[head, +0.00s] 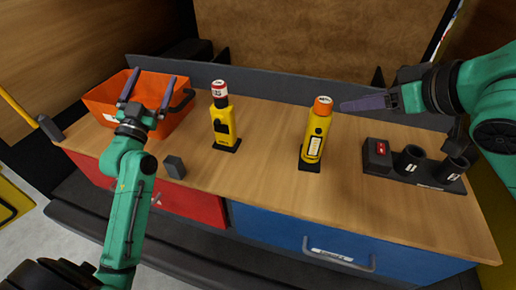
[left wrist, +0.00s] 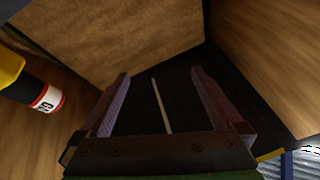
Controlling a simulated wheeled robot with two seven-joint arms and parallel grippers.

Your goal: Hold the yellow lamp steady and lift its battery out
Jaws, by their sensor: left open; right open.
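Two yellow upright devices stand on the workbench; I cannot tell for certain which is the lamp. The left one (head: 222,125) is boxy, stands on a black base, and has a red-and-white labelled cylinder (head: 220,89) upright in its top, which looks like a battery. The cylinder also shows at the left of the left wrist view (left wrist: 46,98). The other is a yellow cylinder (head: 314,138) with an orange top. My left gripper (head: 148,90) is open and empty over the orange bin, left of the boxy device. My right gripper (head: 370,102) is open and empty, right of the orange-topped device, pointing left.
An orange bin (head: 103,105) stands at the back left. A dark holder (head: 415,178) with a red-marked block and two round cups is at the right. A small grey block (head: 175,167) lies near the front edge. The bench middle (head: 262,150) is clear.

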